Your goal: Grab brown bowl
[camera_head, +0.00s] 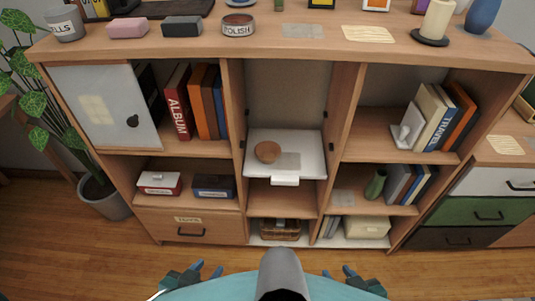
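A small round brown bowl (267,152) sits on a white pull-out shelf (310,140) in the middle column of the wooden cabinet. It is left of the shelf's middle; its inside is hard to make out at this size. My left gripper (208,269) is at the bottom of the view, low and in front of the cabinet, with its blue fingertips apart and nothing between them. My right gripper (337,272) is at the bottom, right of centre, also with fingertips apart and empty. Both grippers are well away from the bowl.
The white shelf has a front handle (285,180). Books (443,117) and boxes (160,183) fill side compartments. A basket (279,230) sits below the shelf. A potted plant (104,198) stands left. Wooden floor before the cabinet is clear.

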